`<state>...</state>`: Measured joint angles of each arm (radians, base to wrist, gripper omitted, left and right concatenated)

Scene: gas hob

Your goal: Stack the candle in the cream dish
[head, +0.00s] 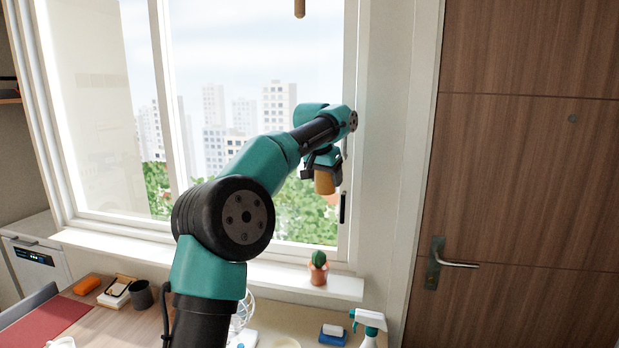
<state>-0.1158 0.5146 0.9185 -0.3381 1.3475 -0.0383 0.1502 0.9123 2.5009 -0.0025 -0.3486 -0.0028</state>
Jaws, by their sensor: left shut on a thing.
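My left gripper (322,175) is raised high in front of the window and points downward. It is shut on a tan-orange cylinder, which looks like the candle (324,184), held upright well above the counter. A pale round rim that may be the cream dish (286,343) shows at the bottom edge of the view, cut off by the frame. It lies far below the gripper and apart from it. My right gripper is not in view.
On the sill stands a potted cactus (318,268). Below are a spray bottle (370,322), a blue-and-white sponge (332,335) and a white wire whisk or fan (242,313). A dark cup (141,295) and orange block (87,285) are at left. A wooden door (530,150) is at right.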

